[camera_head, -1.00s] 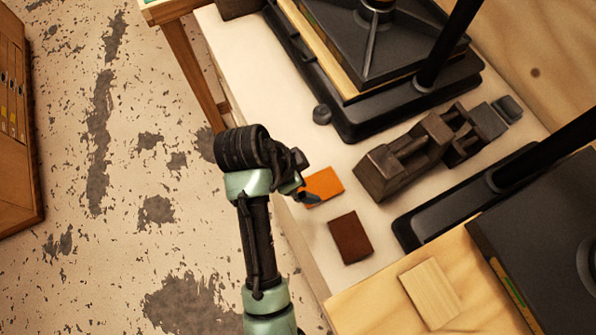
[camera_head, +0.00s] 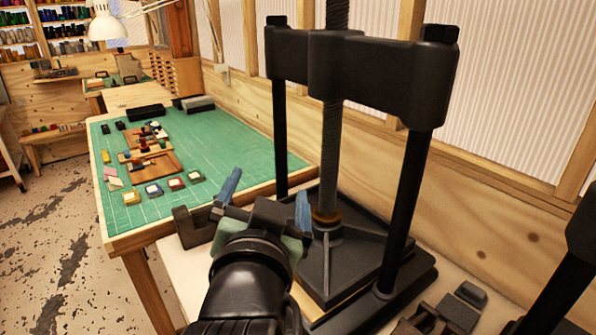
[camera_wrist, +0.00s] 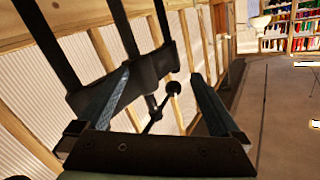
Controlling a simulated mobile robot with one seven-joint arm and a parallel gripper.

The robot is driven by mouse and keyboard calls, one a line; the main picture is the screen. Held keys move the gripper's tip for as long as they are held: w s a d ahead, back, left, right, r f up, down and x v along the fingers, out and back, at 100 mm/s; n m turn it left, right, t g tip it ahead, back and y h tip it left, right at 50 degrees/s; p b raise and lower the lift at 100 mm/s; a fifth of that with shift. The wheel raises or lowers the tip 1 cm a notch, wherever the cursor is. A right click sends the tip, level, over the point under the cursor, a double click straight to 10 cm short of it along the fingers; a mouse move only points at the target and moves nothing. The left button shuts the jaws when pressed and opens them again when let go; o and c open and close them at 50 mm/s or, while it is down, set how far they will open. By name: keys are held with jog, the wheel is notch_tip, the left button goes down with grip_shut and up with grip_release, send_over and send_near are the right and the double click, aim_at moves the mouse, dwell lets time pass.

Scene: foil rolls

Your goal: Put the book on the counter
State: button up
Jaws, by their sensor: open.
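My gripper (camera_head: 265,196) is open and raised over the white counter (camera_head: 182,278), in front of the black screw press (camera_head: 350,255). Its two blue fingers are spread apart with nothing between them. The wrist view also shows the open gripper (camera_wrist: 160,82), with the upper part of the press (camera_wrist: 120,82) behind the fingers. No book can be made out for certain in either current view. My arm and the press hide much of the counter.
A table with a green cutting mat (camera_head: 225,139) stands behind at the left, with several small blocks and wooden trays on it. A dark metal tool (camera_head: 415,322) lies at the lower right. Open floor (camera_head: 60,250) is at the left.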

jog(key=s+d+r+n+t, duration=0.2)
jog(key=s+r+t, duration=0.3)
jog(key=r, duration=0.7)
jog(key=s+d+r+n+t, duration=0.2)
jog(key=s+r+t, duration=0.3)
jog(key=r, duration=0.8)
jog(key=s, duration=0.3)
jog(key=shift+s+r, duration=0.25)
